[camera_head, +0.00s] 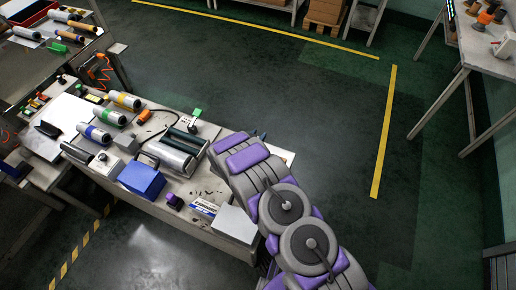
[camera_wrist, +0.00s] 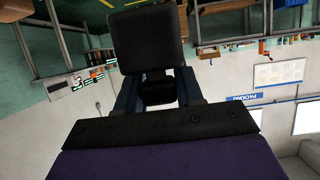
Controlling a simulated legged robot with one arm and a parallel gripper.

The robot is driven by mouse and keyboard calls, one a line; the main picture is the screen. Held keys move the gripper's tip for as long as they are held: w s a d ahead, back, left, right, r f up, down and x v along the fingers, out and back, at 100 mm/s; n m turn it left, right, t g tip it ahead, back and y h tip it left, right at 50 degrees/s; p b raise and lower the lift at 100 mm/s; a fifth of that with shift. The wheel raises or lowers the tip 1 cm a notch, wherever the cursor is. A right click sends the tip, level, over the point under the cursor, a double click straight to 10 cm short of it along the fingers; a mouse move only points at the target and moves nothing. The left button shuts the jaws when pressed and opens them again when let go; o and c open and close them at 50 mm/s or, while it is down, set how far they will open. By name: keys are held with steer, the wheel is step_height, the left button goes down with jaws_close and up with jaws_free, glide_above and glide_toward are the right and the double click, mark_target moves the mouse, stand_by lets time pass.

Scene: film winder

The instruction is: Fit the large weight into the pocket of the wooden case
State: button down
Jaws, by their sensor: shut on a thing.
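My gripper (camera_wrist: 158,88) shows in the wrist view, with a dark finger on each side. It is shut on a dark, square-faced block (camera_wrist: 151,40), whose narrower dark part sits between the fingers. The block may be the large weight; I cannot tell for sure. Its far side is hidden. In the head view my purple and grey arm reaches over the right end of the workbench (camera_head: 226,190), and the gripper is hidden behind it. I cannot make out the wooden case or its pocket in either view.
The workbench holds a blue box (camera_head: 142,180), a grey box (camera_head: 237,225), a roller device (camera_head: 176,152) and several colour-banded rolls. A pale table (camera_head: 490,62) stands at the upper right. The green floor (camera_head: 320,120) between them is clear, with yellow lines.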

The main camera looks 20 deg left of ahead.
step_height(320, 180, down, 3)
steer(key=shift+a, duration=0.15)
steer(key=shift+d+f+b, duration=0.25)
steer(key=shift+f+b, duration=0.1)
steer(key=shift+f, duration=0.15)
steer(key=shift+d+f+b, duration=0.25)
steer(key=shift+f+b, duration=0.05)
steer(key=shift+f, duration=0.85)
steer(key=shift+a+f, duration=0.15)
steer(key=shift+f, duration=0.25)
steer(key=shift+a, duration=0.1)
steer(key=c, duration=1)
jaws_free()
steer(key=shift+a, duration=0.1)
steer(key=shift+o, duration=1.4)
steer(key=shift+d, duration=0.25)
